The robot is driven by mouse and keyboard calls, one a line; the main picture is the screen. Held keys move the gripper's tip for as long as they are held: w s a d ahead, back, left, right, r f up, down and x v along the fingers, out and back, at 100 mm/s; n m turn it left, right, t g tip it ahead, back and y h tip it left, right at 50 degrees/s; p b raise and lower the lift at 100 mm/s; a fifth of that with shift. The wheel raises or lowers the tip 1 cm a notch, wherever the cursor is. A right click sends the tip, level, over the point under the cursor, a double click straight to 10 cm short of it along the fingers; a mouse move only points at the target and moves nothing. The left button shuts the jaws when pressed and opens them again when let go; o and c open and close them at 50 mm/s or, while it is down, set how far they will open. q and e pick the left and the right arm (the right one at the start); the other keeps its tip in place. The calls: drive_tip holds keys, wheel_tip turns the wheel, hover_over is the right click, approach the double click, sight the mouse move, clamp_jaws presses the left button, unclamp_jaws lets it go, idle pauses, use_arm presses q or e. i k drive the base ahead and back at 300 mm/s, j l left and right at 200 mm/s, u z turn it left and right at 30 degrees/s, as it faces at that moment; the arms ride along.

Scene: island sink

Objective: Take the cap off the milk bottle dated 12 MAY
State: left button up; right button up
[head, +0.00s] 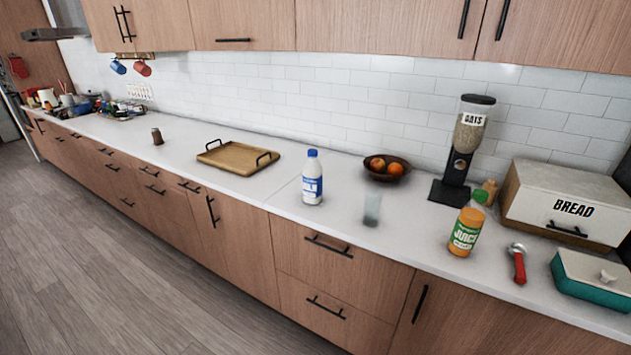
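A white milk bottle (312,190) with a blue label stands upright on the white counter, a little right of the middle in the head view. Its blue cap (312,153) is on its neck. The date on the bottle is too small to read. No other milk bottle shows. Neither of my grippers is in view.
A wooden tray (228,160) lies left of the bottle. A clear glass (372,212), a fruit bowl (387,168), a juice bottle (466,230), an oats dispenser (462,150), a red-handled tool (519,265), a bread box (560,205) and a teal dish (590,285) stand right of it.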

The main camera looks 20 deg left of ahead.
sight(313, 170)
drive_tip(key=i+j+z, duration=0.3)
drive_tip(key=j, duration=0.35)
drive_tip(key=j+z, duration=0.25)
drive_tip(key=j, duration=0.35)
drive_tip(key=j+z, duration=0.3)
drive_tip(key=j, duration=0.4)
drive_tip(key=j+z, duration=0.3)
drive_tip(key=j, duration=0.4)
drive_tip(key=j+z, duration=0.25)
drive_tip(key=j, duration=0.45)
drive_tip(key=k+j+z, duration=0.3)
drive_tip(key=j, duration=0.35)
drive_tip(key=i, duration=0.1)
